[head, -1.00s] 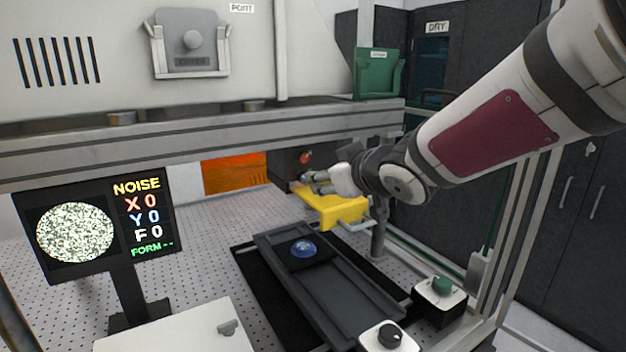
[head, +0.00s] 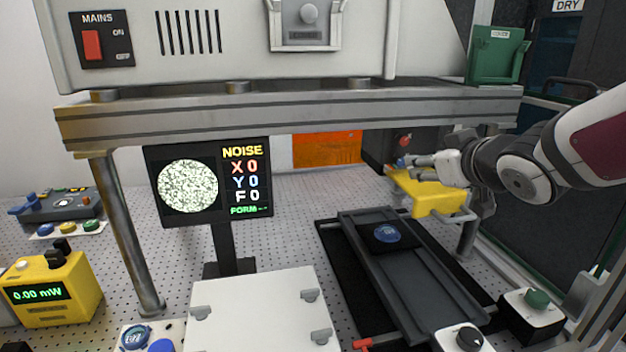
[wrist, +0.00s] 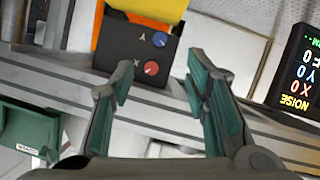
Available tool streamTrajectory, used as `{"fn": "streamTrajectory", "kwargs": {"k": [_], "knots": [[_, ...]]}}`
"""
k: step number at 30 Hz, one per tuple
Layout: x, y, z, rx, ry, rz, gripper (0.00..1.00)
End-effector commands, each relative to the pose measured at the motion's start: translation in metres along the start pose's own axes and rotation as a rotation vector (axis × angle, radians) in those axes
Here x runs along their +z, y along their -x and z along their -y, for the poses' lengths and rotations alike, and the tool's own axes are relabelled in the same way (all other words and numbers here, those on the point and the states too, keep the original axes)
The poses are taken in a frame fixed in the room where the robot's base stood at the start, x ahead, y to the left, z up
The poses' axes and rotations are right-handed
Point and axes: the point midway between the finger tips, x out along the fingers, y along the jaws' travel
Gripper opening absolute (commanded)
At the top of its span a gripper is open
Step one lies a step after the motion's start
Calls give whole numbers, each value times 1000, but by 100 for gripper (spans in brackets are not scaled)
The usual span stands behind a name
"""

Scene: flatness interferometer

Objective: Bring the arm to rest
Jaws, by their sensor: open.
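My gripper (head: 420,160) is at the right in the head view, beside a dark box with a red knob (head: 404,140) and a blue knob (head: 401,162). In the wrist view my gripper (wrist: 155,85) is open, its two green-padded fingers wide apart with nothing between them. Beyond the fingertips the black box (wrist: 128,50) shows a blue knob marked Y and a red knob marked X. The fingers appear clear of both knobs. My arm comes in from the right edge in the head view.
A yellow bracket (head: 428,195) stands just below my gripper. A metal beam (head: 300,115) crosses above the bench. A dark rail stage (head: 400,280) carries a blue round disc (head: 387,234). A monitor (head: 210,182) reads NOISE. A green bin (head: 497,55) hangs at the upper right.

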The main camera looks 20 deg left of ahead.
Motion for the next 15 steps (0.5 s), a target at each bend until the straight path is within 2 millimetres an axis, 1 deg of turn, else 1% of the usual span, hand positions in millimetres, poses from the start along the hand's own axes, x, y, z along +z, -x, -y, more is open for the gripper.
{"fn": "streamTrajectory", "kwargs": {"k": [7, 8, 11, 14, 15], "knots": [[0, 0, 0, 0, 0, 0, 43], [1, 3, -3, 11, -2, 7, 43], [8, 23, -18, 72, -15, 60, 43], [26, 61, -39, 169, -53, 156, 43], [36, 81, -47, 210, -75, 202, 43]]}}
